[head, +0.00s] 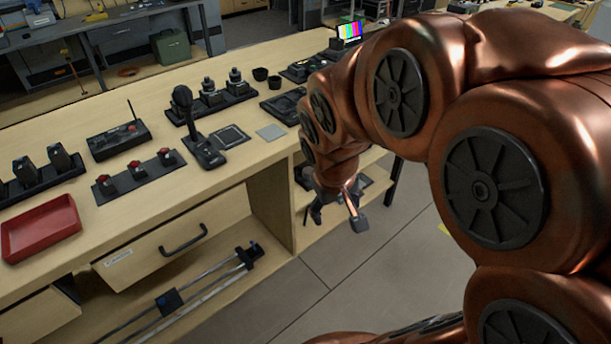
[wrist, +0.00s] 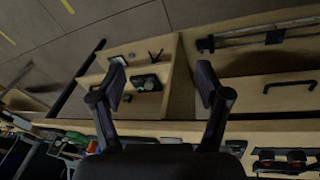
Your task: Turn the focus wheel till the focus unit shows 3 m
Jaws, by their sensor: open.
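My gripper (head: 338,208) hangs in front of the bench's open shelf bay, below the worktop, open and empty. In the wrist view my gripper (wrist: 161,82) has its two fingers wide apart, with the shelf bay beyond and nothing between them. A black box with an antenna and a red part (head: 119,139) lies on the worktop at the left, apart from my gripper. It may be the focus unit, but I cannot tell. No distance reading is legible. I cannot pick out the focus wheel for sure.
The worktop carries a red tray (head: 41,228), a strip with red buttons (head: 137,174), a desk microphone (head: 197,128) and a colour-bar screen (head: 349,31). A drawer (head: 160,249) and a slider rail (head: 205,279) lie below. Dark items (wrist: 145,83) sit on the shelf.

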